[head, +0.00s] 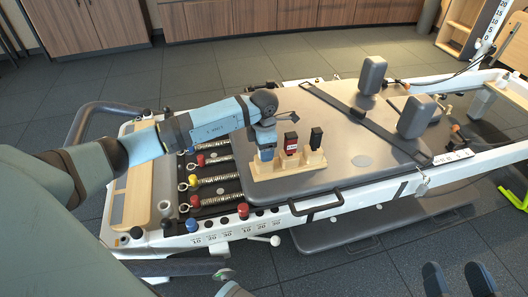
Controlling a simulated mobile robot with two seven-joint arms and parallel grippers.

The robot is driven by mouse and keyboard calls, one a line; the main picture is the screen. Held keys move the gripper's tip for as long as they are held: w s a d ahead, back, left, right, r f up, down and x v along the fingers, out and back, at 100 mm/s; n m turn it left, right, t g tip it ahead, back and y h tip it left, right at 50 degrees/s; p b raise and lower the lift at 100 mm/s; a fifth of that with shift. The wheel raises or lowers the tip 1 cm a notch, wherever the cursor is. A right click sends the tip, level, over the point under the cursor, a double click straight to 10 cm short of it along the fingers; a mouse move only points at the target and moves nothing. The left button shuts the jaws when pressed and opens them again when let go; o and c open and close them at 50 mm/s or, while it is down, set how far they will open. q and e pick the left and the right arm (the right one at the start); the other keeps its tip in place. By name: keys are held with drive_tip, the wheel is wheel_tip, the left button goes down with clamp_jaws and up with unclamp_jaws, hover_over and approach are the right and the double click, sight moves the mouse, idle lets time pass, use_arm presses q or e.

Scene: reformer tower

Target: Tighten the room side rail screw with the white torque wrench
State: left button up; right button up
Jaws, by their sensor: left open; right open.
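My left gripper (266,137) reaches in from the left over the leftmost slot of a wooden tool stand (262,174). It is open, its fingers at the top of a blue-grey item there; contact is unclear. A red tool (291,144) and a black tool (315,139) stand upright in the other slots. I cannot make out a white torque wrench. My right gripper (457,281) shows as two dark, spread fingertips at the bottom right edge, empty and away from the stand. The near white side rail (360,193) runs along the reformer; its screw is too small to tell.
The grey carriage pad (380,157) carries the stand, with two shoulder blocks (372,75) behind it. Springs (215,180) lie left of the stand. A black handle (316,205) sticks out at the near side.

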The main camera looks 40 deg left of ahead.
use_arm(q)
drive_tip(key=c, duration=1.1)
use_arm(e)
drive_tip(key=shift+s, duration=0.15)
use_arm(q)
drive_tip(key=shift+r, duration=0.2)
drive_tip(key=shift+r, duration=0.35)
wheel_tip(320, 180, up, 10)
drive_tip(key=p, duration=0.4)
drive_tip(key=shift+r+p, duration=0.15)
drive_tip(key=shift+p, duration=0.15)
wheel_tip(320, 180, up, 9)
drive_tip(key=p, duration=0.2)
drive_tip(key=shift+p, duration=0.3)
use_arm(e)
wheel_tip(320, 180, up, 6)
drive_tip(key=s+m+t, duration=0.1)
drive_tip(key=m, duration=0.1)
drive_tip(key=shift+s+a+m, duration=0.25)
drive_tip(key=shift+a+m, duration=0.05)
drive_tip(key=shift+m, duration=0.1)
drive_tip(key=shift+f, duration=0.1)
